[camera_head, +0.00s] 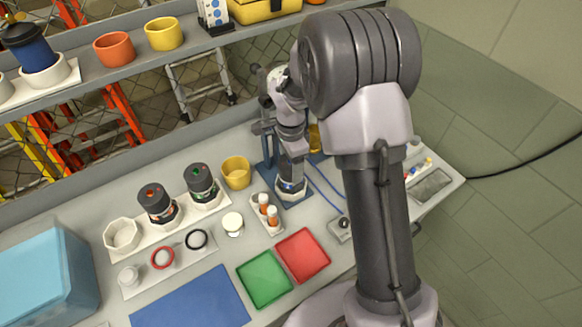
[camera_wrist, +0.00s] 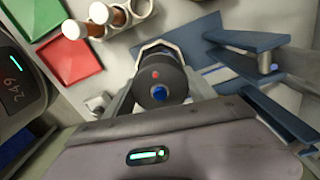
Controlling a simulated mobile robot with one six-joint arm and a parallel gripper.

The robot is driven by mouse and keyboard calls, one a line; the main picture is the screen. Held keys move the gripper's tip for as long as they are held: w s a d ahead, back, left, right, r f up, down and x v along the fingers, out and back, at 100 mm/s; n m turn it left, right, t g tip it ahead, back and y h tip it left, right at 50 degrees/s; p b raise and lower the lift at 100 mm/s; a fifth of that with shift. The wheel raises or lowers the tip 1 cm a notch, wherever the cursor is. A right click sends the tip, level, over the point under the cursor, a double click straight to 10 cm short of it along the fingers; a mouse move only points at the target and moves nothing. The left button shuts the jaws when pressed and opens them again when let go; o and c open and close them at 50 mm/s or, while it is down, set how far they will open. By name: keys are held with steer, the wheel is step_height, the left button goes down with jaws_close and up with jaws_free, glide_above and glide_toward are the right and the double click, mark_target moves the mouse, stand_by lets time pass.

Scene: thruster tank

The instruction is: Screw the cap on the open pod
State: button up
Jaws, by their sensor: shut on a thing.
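My gripper (camera_head: 291,160) is at the blue fixture (camera_head: 299,200) at the right back of the bench. In the wrist view my gripper (camera_wrist: 161,94) is shut on a dark, round-topped pod (camera_wrist: 158,76), one finger on each side. Its top shows a blue centre and a small red mark. The pod (camera_head: 290,186) stands upright at a pale octagonal seat (camera_wrist: 150,46) on the fixture. I cannot tell whether that top is a cap. A red-marked pod (camera_head: 156,203) and a green-marked pod (camera_head: 201,183) stand in a white holder, clear of my gripper.
The holder's left seat (camera_head: 122,235) is empty. A tray with rings (camera_head: 163,258), a pale round piece (camera_head: 232,223), a yellow cup (camera_head: 236,172) and a vial rack (camera_head: 267,213) stand nearby. Green (camera_head: 264,279) and red (camera_head: 302,255) trays lie empty in front.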

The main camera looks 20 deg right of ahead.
steer(key=shift+s+m+b, duration=0.2)
steer(key=shift+m+b, duration=0.15)
steer(key=shift+m, duration=0.45)
steer(key=shift+f+m+b, duration=0.15)
steer(key=shift+m+b, duration=0.35)
steer(key=shift+m, duration=0.1)
steer(key=shift+m+b, duration=0.7)
steer(key=shift+m, duration=0.7)
steer(key=o, duration=1.3)
steer(key=shift+r, duration=0.2)
steer(key=shift+o, duration=0.2)
